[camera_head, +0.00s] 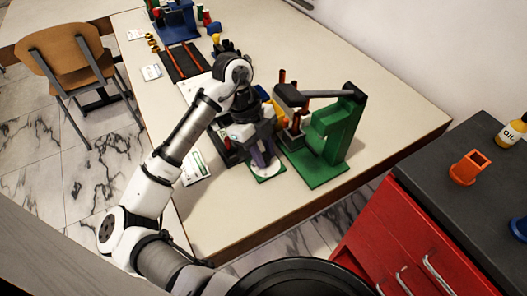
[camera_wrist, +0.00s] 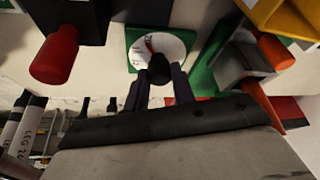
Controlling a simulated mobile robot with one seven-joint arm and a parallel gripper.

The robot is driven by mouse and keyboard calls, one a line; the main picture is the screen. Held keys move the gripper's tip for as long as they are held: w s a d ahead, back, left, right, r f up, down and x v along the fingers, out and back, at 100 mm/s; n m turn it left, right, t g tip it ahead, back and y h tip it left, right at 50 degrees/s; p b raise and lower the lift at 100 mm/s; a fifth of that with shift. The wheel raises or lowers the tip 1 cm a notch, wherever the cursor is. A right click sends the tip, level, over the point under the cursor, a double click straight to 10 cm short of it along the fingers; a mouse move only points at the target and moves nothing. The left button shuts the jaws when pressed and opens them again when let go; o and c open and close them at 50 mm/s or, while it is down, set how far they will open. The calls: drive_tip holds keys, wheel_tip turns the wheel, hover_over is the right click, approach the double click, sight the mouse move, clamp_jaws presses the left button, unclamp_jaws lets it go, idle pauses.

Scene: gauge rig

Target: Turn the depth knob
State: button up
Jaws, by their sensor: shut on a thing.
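The depth knob (camera_wrist: 158,70) is a dark knob standing on a white round dial (camera_wrist: 172,45) with a red mark, in the wrist view. The dial is fixed on a green plate (camera_wrist: 133,36). My gripper (camera_wrist: 159,82) is shut on the knob, one finger on each side. In the head view my gripper (camera_head: 264,160) points down at the dial (camera_head: 270,171), near the table's front part. The knob is hidden behind my fingers there. The dial's markings are too small to read.
A green press (camera_head: 330,135) with a dark lever stands close on the right. A red-ended dark part (camera_wrist: 55,58) is left of the dial in the wrist view. A white card (camera_head: 196,167) lies to the left. The table's front corner (camera_head: 225,240) is clear.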

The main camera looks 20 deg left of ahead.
drive_tip(key=shift+m, duration=0.6)
drive_tip(key=o, duration=1)
drive_tip(key=shift+a+r, duration=0.1)
drive_tip(key=v, duration=1.3)
drive_tip(key=shift+w+r, duration=0.3)
drive_tip(key=shift+w, duration=0.05)
